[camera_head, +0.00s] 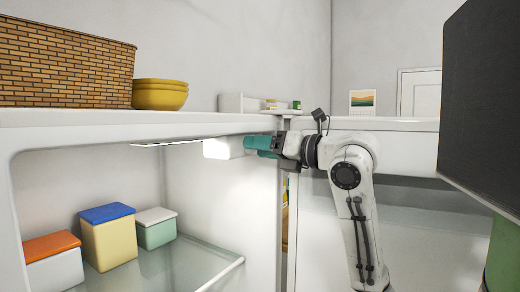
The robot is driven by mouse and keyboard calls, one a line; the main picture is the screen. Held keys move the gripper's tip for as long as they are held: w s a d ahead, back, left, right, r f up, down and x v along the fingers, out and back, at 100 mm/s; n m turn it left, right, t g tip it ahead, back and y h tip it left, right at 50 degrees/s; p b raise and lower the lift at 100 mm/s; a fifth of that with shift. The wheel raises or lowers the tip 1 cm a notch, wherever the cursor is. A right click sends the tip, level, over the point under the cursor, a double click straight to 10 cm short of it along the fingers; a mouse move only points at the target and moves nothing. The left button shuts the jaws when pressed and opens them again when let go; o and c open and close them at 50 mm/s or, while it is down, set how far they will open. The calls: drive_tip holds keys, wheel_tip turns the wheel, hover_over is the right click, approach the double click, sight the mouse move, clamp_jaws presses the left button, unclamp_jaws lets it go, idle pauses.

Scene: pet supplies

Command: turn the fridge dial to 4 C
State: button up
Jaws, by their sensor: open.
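The open fridge (218,200) fills the left and middle of the head view. A bright white housing (222,148) hangs under its ceiling at the upper right of the interior. My gripper (247,145), with teal fingers, reaches in from the right, just beside the housing. It is open, and I see nothing held in it. I cannot tell whether the fingers touch the housing. No dial face or marking can be made out; the dial may be hidden by the fingers or on a side turned away.
A glass shelf (185,266) carries several lidded boxes, among them a blue-lidded yellow one (109,240). A wicker basket (65,65) and yellow bowls (160,94) stand on top of the fridge. A large dark panel (485,100) is close at right.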

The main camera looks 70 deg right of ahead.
drive_tip(key=b+v, duration=0.2)
drive_tip(key=v, duration=0.8)
drive_tip(key=shift+a, duration=0.1)
drive_tip(key=n+p, duration=0.3)
drive_tip(key=n, duration=0.1)
drive_tip(key=shift+r, duration=0.15)
drive_tip(key=shift+w+n+p, duration=0.4)
drive_tip(key=shift+w, duration=0.1)
drive_tip(key=p+x, duration=0.3)
drive_tip(key=x, duration=0.6)
drive_tip(key=shift+w+d, duration=0.25)
drive_tip(key=shift+w, duration=0.1)
